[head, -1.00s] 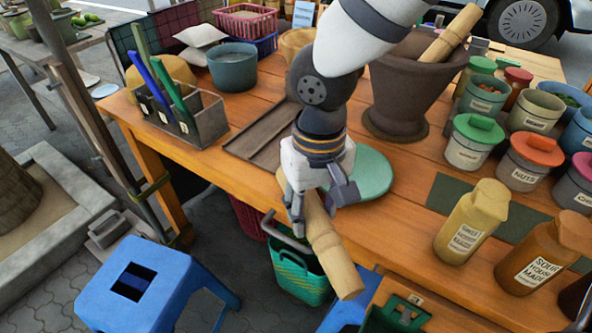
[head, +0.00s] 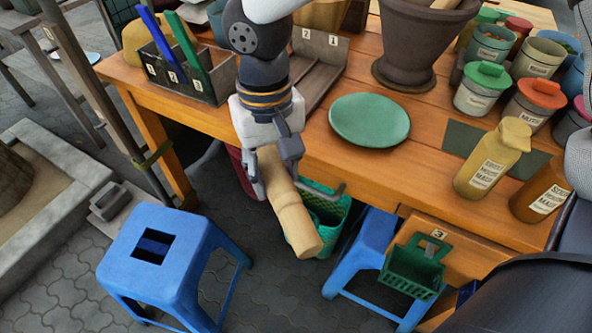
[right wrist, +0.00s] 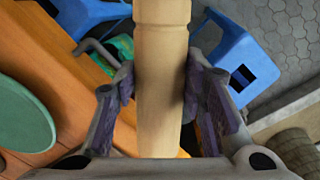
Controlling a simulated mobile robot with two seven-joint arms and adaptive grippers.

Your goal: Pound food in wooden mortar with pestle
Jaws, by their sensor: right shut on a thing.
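My right gripper (head: 270,165) is shut on a light wooden pestle (head: 293,217). It holds the pestle tilted over the front edge of the table, with the free end pointing down and to the right. In the right wrist view the pestle (right wrist: 161,70) runs between the two finger pads. A dark brown mortar (head: 408,48) stands upright at the back of the table, apart from the gripper. Another light wooden stick (head: 445,3) leans in it, cut off by the top edge. The mortar's inside is hidden. My left gripper is not in view.
A green plate (head: 369,120) lies on the wooden table (head: 350,170) in front of the mortar. Several jars and two bottles, one yellow (head: 492,160), stand at the right. An organizer (head: 180,75) with a tray beside it is at the left. Blue stools (head: 165,240) stand below.

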